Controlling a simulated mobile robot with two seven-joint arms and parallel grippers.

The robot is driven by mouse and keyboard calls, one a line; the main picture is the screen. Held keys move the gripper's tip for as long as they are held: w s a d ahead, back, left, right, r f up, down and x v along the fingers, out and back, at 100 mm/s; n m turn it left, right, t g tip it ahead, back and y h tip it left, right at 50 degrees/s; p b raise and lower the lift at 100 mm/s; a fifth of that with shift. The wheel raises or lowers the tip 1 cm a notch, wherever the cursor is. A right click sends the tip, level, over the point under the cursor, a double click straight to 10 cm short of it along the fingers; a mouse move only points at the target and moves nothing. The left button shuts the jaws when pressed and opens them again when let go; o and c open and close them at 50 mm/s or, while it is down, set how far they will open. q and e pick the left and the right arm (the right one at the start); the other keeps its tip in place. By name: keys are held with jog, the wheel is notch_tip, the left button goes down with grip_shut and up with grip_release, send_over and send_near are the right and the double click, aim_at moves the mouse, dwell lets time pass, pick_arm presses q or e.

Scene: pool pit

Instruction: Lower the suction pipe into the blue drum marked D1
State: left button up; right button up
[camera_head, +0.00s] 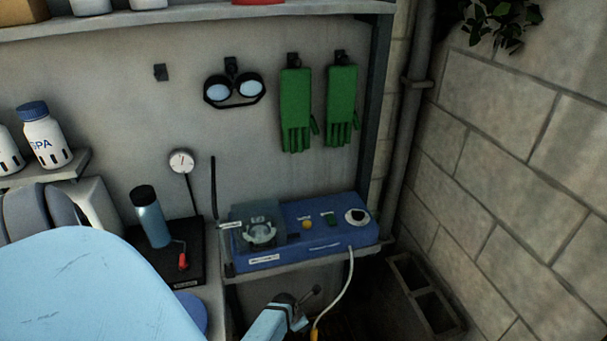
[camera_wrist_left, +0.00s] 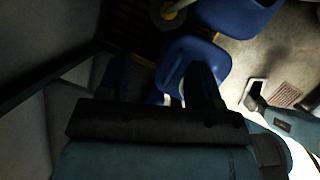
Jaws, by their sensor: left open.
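In the left wrist view my left gripper (camera_wrist_left: 160,82) is open, its two dark fingers spread, with nothing seen held between them. A blue drum (camera_wrist_left: 190,58) is just beyond the fingers, partly hidden by the right-hand finger. A second blue drum (camera_wrist_left: 235,14) is cut off by the top edge. No D1 mark can be read on either. I cannot make out the suction pipe in either view. In the head view large light-blue parts of my own body fill the lower left and bottom centre.
A blue pump unit (camera_head: 325,243) with a clear-covered head stands on a shelf; a white cable (camera_head: 344,290) hangs from it. A blue bottle (camera_head: 151,217) stands left of it. Green gloves (camera_head: 296,108) and goggles (camera_head: 234,90) hang above. A hollow block (camera_head: 430,300) lies by the right wall.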

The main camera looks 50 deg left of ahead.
aim_at(313, 331)
pick_arm(q)
jog(key=w+f+n+b, duration=0.1)
jog(key=f+b, duration=0.3)
jog(key=b, duration=0.1)
jog(key=w+f+n+b, duration=0.1)
jog(key=w+f+b, duration=0.1)
jog(key=f+b, duration=0.3)
jog(key=w+d+f+b, duration=0.1)
jog(key=w+f+b, duration=0.1)
jog(key=f+b, duration=0.3)
jog(key=shift+n, duration=0.4)
jog(key=shift+w+d+f+b, duration=0.1)
jog(key=shift+w+f+b, duration=0.15)
jog(key=shift+f+b, duration=0.25)
jog(key=shift+w+b, duration=0.1)
jog(key=shift+b, duration=0.2)
pick_arm(e)
notch_tip(313, 331, down, 13)
jog(key=w+a, duration=0.1)
jog(key=shift+f+m, duration=0.15)
jog(key=shift+m, duration=0.15)
jog(key=shift+a, duration=0.15)
